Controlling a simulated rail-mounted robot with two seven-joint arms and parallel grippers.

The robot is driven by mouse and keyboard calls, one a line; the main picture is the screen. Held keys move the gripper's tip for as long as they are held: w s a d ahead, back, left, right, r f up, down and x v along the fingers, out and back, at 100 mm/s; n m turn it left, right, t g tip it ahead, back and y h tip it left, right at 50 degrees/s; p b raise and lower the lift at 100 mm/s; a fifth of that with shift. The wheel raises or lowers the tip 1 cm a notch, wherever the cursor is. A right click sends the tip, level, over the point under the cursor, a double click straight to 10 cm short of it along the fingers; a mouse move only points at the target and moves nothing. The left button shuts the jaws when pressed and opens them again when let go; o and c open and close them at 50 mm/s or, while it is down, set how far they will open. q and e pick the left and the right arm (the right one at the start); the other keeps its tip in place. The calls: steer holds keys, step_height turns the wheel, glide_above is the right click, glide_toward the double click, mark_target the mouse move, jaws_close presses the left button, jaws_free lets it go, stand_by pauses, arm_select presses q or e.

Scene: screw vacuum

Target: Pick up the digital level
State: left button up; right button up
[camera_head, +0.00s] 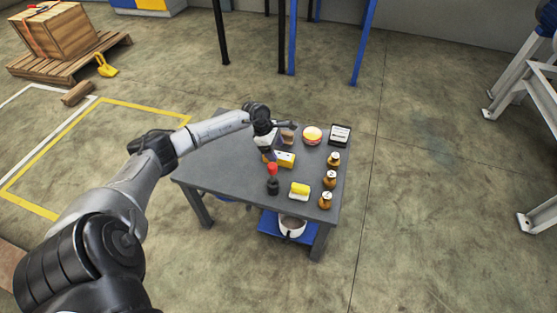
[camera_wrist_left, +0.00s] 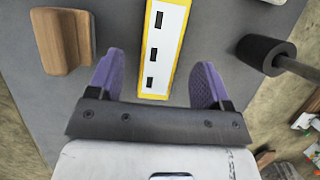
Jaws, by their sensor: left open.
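The digital level, a bar with a yellow frame and a white face with dark windows, lies on the grey table. In the left wrist view the level (camera_wrist_left: 164,45) reaches in between my gripper's fingers. In the head view a yellow and white piece that looks like the level (camera_head: 286,159) shows just beside the gripper, partly hidden by it. My left gripper (camera_head: 269,152) is over the table. In the wrist view its purple fingers (camera_wrist_left: 160,62) are open, one on each side of the level, with nothing gripped. My right gripper is not in view.
A wooden block (camera_wrist_left: 62,40) lies left of the level and a black-headed tool (camera_wrist_left: 262,52) right of it. A red-topped black item (camera_head: 272,180), a yellow item (camera_head: 300,190), a round item (camera_head: 312,135) and several brown bottles (camera_head: 329,179) share the table (camera_head: 222,170).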

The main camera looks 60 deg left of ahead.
mark_target(278, 155)
arm_select(q)
steer(key=b+x, duration=0.2)
steer(key=x, duration=0.1)
steer(key=shift+f, duration=0.35)
steer(key=shift+d+f+b, duration=0.15)
steer(key=shift+f+b, duration=0.2)
steer(key=shift+b, duration=0.1)
steer(key=shift+r, duration=0.1)
steer(key=shift+c, duration=1.3)
steer(key=c, duration=0.9)
steer(key=shift+o, duration=0.2)
